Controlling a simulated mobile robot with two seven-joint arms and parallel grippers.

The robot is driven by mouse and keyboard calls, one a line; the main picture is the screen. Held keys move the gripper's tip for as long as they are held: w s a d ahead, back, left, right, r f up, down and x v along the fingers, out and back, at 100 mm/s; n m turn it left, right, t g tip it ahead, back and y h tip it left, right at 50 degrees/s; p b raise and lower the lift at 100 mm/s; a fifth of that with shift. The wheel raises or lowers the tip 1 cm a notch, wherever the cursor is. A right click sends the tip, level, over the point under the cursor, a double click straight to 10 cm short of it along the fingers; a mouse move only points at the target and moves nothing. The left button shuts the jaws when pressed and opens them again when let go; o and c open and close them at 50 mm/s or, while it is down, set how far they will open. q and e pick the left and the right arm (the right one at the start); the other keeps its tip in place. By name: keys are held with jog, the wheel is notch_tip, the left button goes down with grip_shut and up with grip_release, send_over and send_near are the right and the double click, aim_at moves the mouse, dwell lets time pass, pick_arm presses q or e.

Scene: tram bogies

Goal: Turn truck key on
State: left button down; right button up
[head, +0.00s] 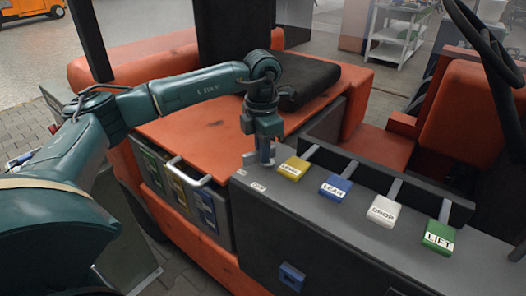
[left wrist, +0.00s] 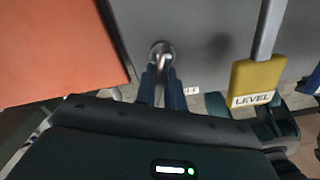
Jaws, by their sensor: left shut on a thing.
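The truck's grey control panel (head: 340,215) stands in front of an orange truck body. My left gripper (head: 264,160) reaches down to the panel's left end. In the left wrist view my left gripper (left wrist: 162,85) has its two blue fingers close together around the small metal key (left wrist: 163,56), which sits in a round silver switch on the grey surface. The key is mostly hidden by the fingers in the head view. A small white label, partly hidden, is beside the fingers. I cannot read the key's turned position clearly. My right gripper is not in view.
Levers with yellow (head: 293,168), blue (head: 335,189), white (head: 383,211) and green (head: 438,237) labelled blocks line the panel to the right of my left gripper. A black seat (head: 305,82) is behind. A black steering wheel (head: 500,70) is at the upper right.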

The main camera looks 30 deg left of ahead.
pick_arm(q)
jog(key=m, duration=0.4)
jog(key=shift+w+a, duration=0.2)
jog(key=shift+w+a+r+m+b, duration=0.1)
jog(key=shift+m+b, duration=0.05)
jog(key=shift+m, duration=0.55)
jog(key=shift+w+m+b, duration=0.1)
jog(key=shift+m+b, duration=0.05)
jog(key=shift+m, duration=0.55)
jog(key=c, duration=1.5)
grip_release()
notch_tip(320, 180, up, 13)
jog(key=shift+r, duration=0.1)
